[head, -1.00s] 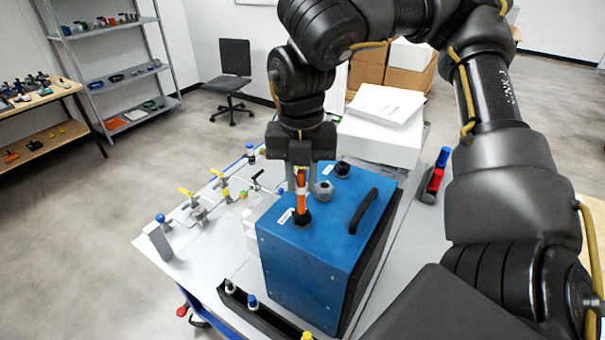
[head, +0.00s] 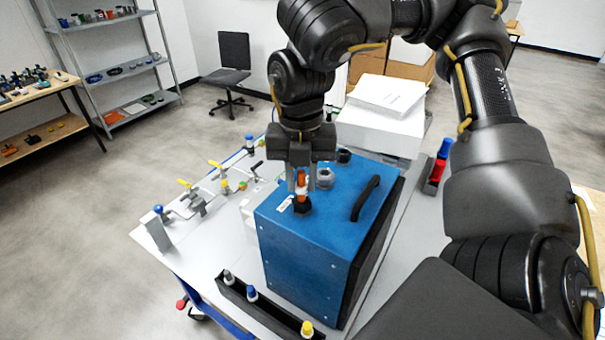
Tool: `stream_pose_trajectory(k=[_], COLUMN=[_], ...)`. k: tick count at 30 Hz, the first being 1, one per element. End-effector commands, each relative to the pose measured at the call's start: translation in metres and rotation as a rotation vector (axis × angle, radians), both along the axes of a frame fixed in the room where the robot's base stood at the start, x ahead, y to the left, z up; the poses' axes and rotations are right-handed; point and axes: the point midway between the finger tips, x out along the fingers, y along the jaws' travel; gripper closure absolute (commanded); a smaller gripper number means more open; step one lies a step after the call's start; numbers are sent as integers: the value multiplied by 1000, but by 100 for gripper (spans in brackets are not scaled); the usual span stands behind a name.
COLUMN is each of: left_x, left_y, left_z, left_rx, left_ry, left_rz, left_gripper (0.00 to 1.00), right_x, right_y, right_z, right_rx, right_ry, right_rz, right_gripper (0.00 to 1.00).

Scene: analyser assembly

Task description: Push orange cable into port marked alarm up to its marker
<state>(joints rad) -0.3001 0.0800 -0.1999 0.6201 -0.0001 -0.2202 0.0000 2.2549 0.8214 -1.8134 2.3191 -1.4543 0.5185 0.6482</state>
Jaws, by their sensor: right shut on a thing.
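The orange cable (head: 302,200) stands upright over the black port (head: 301,207) nearest the front on top of the blue analyser box (head: 305,248). Its lower end is in the port's black collar. A white band shows on the cable just above the collar; I cannot tell whether it touches it. My right gripper (head: 301,184) comes from above and is shut on the cable, close over the port. A white label lies beside the port, too small to read. A grey port (head: 325,178) and a black port (head: 344,156) sit further back. My left gripper is not in view.
A black handle (head: 365,198) rises on the box's right side. Small valves on thin pipes (head: 225,185) stand at left. A black rack (head: 262,308) with capped vials lies in front. A white box (head: 378,130) stands behind.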

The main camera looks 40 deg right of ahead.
Motion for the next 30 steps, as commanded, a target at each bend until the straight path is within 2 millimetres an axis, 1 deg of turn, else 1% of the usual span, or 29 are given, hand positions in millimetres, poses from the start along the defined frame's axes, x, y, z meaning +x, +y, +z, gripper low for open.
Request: stream_pose_trajectory(k=[14,15,20,30], left_x=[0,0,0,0], left_y=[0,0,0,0], left_z=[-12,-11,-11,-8], left_rx=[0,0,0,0], left_ry=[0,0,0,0], left_rz=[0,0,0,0], left_gripper=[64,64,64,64], right_x=[0,0,0,0], right_y=[0,0,0,0], right_z=[-17,-16,-16,-13], right_rx=[0,0,0,1], right_ry=[-1,-1,-1,-1], right_rz=[0,0,0,0], right_gripper=[96,71,51,51])
